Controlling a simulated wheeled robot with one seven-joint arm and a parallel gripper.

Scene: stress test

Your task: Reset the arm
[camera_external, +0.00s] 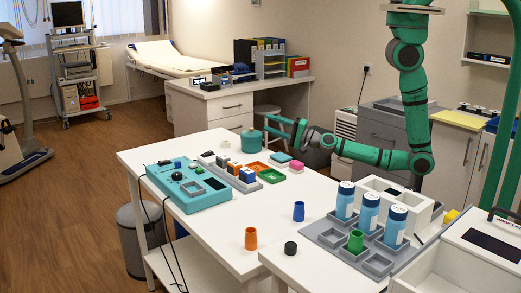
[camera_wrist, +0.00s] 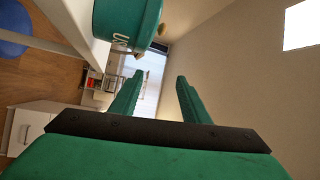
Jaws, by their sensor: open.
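My green arm (camera_external: 413,90) hangs from the upper right and bends at the elbow. Its forearm reaches left over the far side of the white table. My gripper (camera_external: 271,125) is open and empty, with its fingers pointing left. In the wrist view my gripper (camera_wrist: 161,76) shows two green fingers spread apart with nothing between them. A teal pot (camera_external: 252,142) stands on the table just below and left of the fingertips. It also shows at the top of the wrist view (camera_wrist: 128,22), beside the fingers and apart from them.
A teal device (camera_external: 188,185) and small bottles in a grey rack (camera_external: 246,182) stand on the table. Blue-and-white canisters (camera_external: 368,210) stand in a grey tray (camera_external: 325,236) at the front right. An orange cup (camera_external: 251,238) and a blue cup (camera_external: 299,211) stand nearby.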

